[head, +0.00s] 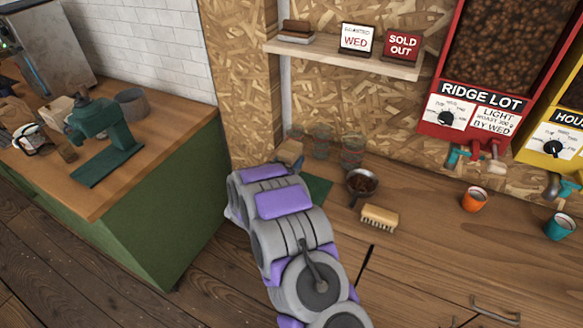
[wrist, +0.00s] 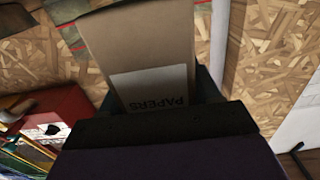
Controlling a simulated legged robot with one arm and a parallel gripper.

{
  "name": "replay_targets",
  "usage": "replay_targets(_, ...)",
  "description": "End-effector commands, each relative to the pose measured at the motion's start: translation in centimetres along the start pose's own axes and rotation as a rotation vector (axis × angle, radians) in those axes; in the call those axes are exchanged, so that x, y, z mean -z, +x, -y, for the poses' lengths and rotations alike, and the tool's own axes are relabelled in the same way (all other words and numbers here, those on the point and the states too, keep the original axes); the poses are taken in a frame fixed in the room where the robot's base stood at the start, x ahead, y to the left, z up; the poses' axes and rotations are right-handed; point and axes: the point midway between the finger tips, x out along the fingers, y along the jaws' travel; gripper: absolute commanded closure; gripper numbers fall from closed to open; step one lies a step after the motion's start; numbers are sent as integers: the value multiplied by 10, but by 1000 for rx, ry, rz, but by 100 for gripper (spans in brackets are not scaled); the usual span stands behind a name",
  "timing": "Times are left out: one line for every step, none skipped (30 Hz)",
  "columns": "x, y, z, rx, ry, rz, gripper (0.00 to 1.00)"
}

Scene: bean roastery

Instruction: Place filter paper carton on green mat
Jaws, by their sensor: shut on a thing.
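The filter paper carton (wrist: 140,50) is a brown box with a white label reading "PAPERS", upside down in the wrist view. My gripper (wrist: 158,110) is shut on it. In the head view a small tan part of the carton (head: 290,152) shows just past the end of my arm, and the arm hides the gripper's fingers. The green mat (head: 318,188) lies on the wooden counter, partly hidden behind my arm. The carton appears close to the mat, but I cannot tell whether it touches it.
Glass jars (head: 352,152) stand behind the mat. A metal bowl of beans (head: 362,184) and a brush (head: 380,217) sit to its right. Orange (head: 474,200) and teal (head: 559,227) cups stand farther right. A shelf (head: 345,57) hangs above.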

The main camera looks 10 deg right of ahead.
Motion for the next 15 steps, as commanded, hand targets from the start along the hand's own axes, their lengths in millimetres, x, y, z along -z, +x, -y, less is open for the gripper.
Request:
replay_targets(-14, -3, 3, 5, -7, 1, 72)
replay_targets(-19, -3, 4, 5, -8, 1, 72)
replay_targets(-25, -3, 3, 5, -7, 1, 72)
replay_targets(-29, -2, 2, 5, -6, 1, 72)
replay_targets(-31, -1, 1, 4, -3, 2, 72)
replay_targets(-32, 0, -1, 4, 0, 3, 72)
replay_targets(-32, 1, -3, 4, 2, 5, 72)
replay_targets(-32, 2, -4, 4, 3, 6, 72)
replay_targets(-31, 4, -6, 4, 5, 8, 72)
replay_targets(-31, 5, -8, 4, 6, 9, 72)
replay_targets(-31, 6, -9, 3, 7, 10, 72)
replay_targets(-31, 7, -11, 2, 9, 12, 36)
replay_targets(-31, 8, -12, 2, 9, 12, 34)
replay_targets(-31, 8, -12, 2, 10, 12, 31)
replay_targets(-31, 7, -11, 1, 9, 11, 27)
